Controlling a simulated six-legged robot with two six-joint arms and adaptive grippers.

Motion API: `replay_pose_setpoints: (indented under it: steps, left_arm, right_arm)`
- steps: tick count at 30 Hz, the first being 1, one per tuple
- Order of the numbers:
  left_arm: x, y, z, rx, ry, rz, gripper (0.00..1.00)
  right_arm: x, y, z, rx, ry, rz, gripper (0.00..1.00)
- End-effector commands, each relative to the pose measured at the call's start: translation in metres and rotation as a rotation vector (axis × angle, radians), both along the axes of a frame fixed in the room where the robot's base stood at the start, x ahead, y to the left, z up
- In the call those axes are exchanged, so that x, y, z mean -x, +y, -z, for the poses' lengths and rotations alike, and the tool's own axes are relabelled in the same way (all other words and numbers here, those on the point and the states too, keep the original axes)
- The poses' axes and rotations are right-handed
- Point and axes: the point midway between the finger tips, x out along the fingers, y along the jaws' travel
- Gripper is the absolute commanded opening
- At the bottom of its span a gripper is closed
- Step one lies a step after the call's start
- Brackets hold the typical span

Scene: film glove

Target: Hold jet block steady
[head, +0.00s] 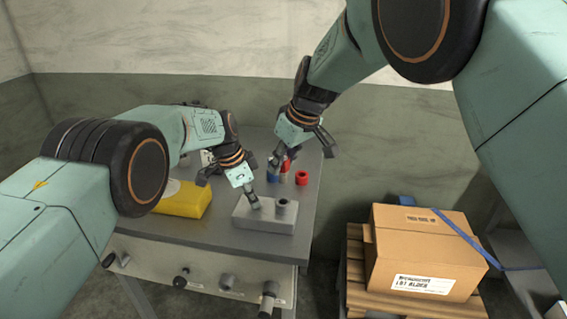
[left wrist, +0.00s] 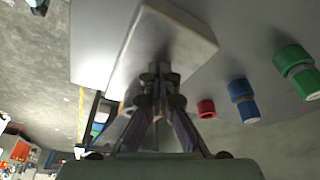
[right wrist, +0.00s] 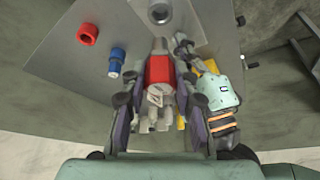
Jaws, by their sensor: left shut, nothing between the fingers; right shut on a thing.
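The jet block (head: 265,216) is a light grey slab on the table, with a dark round socket (head: 283,206) near its right end. My left gripper (head: 254,203) is shut and empty, its tips pointing down at the block's top left part. They seem to touch it, but contact is not clear. In the left wrist view the block (left wrist: 170,42) lies just beyond the closed fingertips (left wrist: 160,78). My right gripper (right wrist: 160,78) is shut on a red-bodied part (right wrist: 158,70) with a grey end, above the table behind the block.
A red ring (head: 302,177) and a blue-capped part (right wrist: 116,60) stand near the right gripper. A green-capped part (left wrist: 293,58) shows in the left wrist view. A yellow case (head: 185,200) lies left on the table (head: 225,234). A cardboard box (head: 420,245) stands on a pallet at right.

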Motion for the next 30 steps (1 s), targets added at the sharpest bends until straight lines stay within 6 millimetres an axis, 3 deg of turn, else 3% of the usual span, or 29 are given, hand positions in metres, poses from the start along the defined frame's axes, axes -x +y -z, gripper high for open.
replay_pose_setpoints:
  steps: [1,4,21,30]
  left_arm:
    - [0.005,0.001,0.008,-0.004,0.017,0.002,0.00]
    - [0.005,0.001,0.005,-0.004,0.016,0.001,0.00]
    - [0.001,0.000,-0.039,-0.001,0.004,0.000,0.00]
    - [0.002,0.000,-0.048,-0.001,0.005,0.001,0.00]
  right_arm:
    - [0.000,0.000,0.000,-0.001,-0.001,0.000,0.00]
    - [0.000,0.000,0.000,-0.001,-0.001,0.000,0.00]
    - [0.000,0.000,0.000,-0.001,-0.001,0.000,0.00]
    - [0.000,0.000,0.000,-0.001,-0.001,0.000,0.00]
